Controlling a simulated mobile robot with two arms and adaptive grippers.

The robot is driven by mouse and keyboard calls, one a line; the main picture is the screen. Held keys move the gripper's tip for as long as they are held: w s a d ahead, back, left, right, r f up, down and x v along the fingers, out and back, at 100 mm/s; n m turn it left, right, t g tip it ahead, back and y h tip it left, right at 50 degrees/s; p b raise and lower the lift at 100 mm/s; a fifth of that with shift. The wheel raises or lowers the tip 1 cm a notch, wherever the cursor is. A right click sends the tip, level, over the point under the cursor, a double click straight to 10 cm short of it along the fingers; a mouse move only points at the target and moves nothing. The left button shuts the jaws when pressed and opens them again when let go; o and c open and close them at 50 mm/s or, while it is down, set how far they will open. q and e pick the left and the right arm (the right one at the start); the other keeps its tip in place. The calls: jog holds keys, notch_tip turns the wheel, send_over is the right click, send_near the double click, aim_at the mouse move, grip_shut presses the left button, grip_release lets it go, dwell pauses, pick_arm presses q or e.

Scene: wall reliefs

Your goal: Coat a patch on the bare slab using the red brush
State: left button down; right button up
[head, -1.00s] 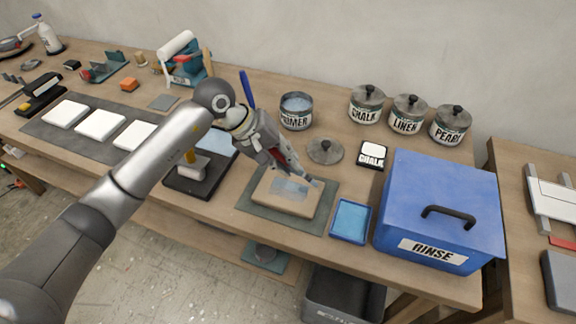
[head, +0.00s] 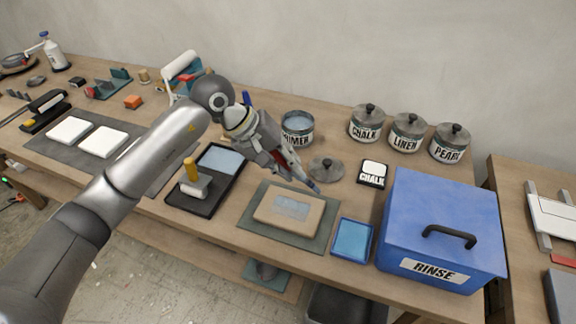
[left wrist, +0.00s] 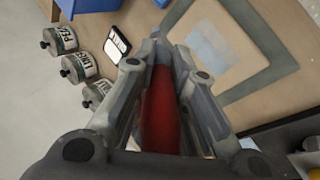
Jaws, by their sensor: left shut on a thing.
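The tan slab (head: 263,208) lies on a grey-green mat (head: 250,226) near the table's front edge. A pale blue-grey coated patch (head: 290,207) shows on its top, and also in the left wrist view (left wrist: 208,47). My left gripper (head: 290,170) is shut on the red brush (left wrist: 160,110), whose red handle fills the space between the fingers in the left wrist view. The brush's dark tip (head: 313,187) points down to the right, above the slab's back right corner area, seemingly apart from it. The open primer tin (head: 298,127) stands behind the gripper. My right gripper is out of view.
A blue tray (head: 352,240) and the blue rinse box (head: 443,225) stand right of the mat. A lid (head: 326,168), a chalk card (head: 373,173) and lidded tins (head: 408,132) are behind. A black tray (head: 190,204) with a yellow-handled tool is left.

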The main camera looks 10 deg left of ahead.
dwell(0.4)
pick_arm(q)
jog(key=a+r+y+p, duration=0.2)
jog(key=a+r, duration=0.3)
jog(key=a, duration=0.3)
jog(key=shift+g+y, duration=0.4)
jog(key=f, duration=0.1)
jog(key=f+b, duration=0.1)
jog(key=f, duration=0.3)
jog(key=shift+w+a, duration=0.35)
